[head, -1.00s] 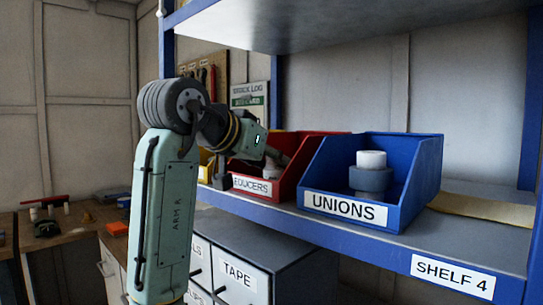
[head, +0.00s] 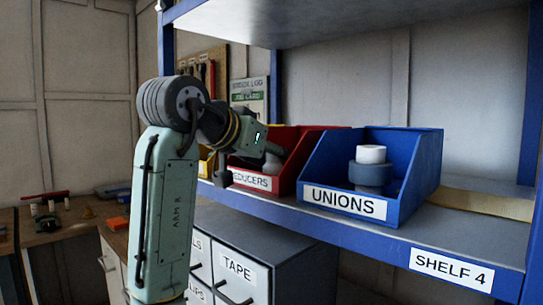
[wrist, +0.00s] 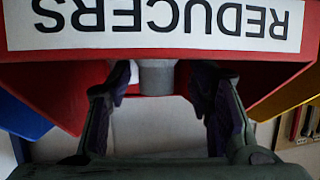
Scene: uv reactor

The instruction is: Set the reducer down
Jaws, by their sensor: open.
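The red reducers bin (head: 252,180) sits on the shelf, and its label shows upside down in the wrist view (wrist: 160,22). My gripper (head: 274,152) reaches into the bin from the upper left in the head view. In the wrist view, my gripper (wrist: 164,92) is open, with one dark finger on each side. A grey cylindrical piece, seemingly the reducer (wrist: 157,77), stands between the fingers with visible gaps on both sides. A pale surface shows beyond it. Its base and what it rests on are hidden in the head view.
The blue unions bin (head: 345,203) stands close on the right, holding a grey and white fitting (head: 371,170). A yellow bin (head: 206,162) is on the left. The upper shelf (head: 260,25) hangs above. A drawer cabinet (head: 255,240) stands below.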

